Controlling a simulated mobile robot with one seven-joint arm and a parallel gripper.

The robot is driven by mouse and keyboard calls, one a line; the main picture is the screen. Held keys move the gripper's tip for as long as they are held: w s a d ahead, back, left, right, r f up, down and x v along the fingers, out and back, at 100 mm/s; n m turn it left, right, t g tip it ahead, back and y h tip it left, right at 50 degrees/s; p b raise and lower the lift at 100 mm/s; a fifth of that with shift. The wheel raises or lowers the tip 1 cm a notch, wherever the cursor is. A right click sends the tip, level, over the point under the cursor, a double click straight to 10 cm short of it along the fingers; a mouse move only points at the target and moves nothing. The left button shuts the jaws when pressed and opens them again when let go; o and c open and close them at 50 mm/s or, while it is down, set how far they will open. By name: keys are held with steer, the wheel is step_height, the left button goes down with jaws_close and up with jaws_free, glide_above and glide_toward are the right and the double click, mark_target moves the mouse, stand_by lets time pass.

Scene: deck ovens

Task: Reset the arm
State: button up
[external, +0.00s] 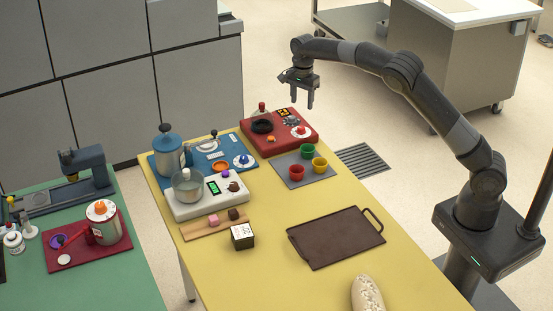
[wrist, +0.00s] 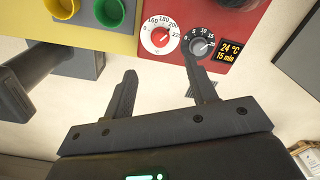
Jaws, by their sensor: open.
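My arm (external: 404,72) reaches from its base at the right over the far end of the yellow table. My gripper (external: 303,97) hangs open and empty, fingers pointing down, beside and above the red control box (external: 281,141). In the wrist view my gripper's two fingers (wrist: 162,95) are spread with nothing between them. The red box shows ahead of them with a red-and-white temperature dial (wrist: 160,35), a dark timer dial (wrist: 201,42) and a small display reading 24 °C, 15 min. The fingers appear clear of the box.
A grey mat (external: 296,181) with red, green and yellow cups lies near the red box. A brown tray (external: 337,256), a dark cube (external: 242,236), a white scale (external: 180,207) with a pot and a loaf (external: 367,294) are on the yellow table (external: 268,275). A green table stands left.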

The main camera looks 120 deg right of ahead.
steer(key=w+a+r+n+t, duration=0.15)
steer(key=a+r+n, duration=0.35)
steer(key=a, duration=0.6)
steer(key=w+a+r+n+t, duration=0.1)
steer(key=w+a+r+n, duration=0.3)
steer(key=a, duration=0.8)
steer(key=w+a+r+n+t, duration=0.15)
steer(key=a+r+n, duration=0.4)
steer(key=a, duration=0.55)
steer(key=s+a+r+n, duration=0.1)
steer(key=s+a+n, duration=0.25)
steer(key=a, duration=0.45)
steer(key=s+a+n, duration=0.3)
steer(key=a+n, duration=0.1)
steer(key=a, duration=0.5)
steer(key=s+a+f+n+t, duration=0.1)
steer(key=s+a+f+n, duration=0.2)
steer(key=s+a+n, duration=0.5)
steer(key=shift+s+a+f+n+t, duration=0.35)
steer(key=shift+s+a, duration=0.2)
steer(key=shift+a, duration=0.55)
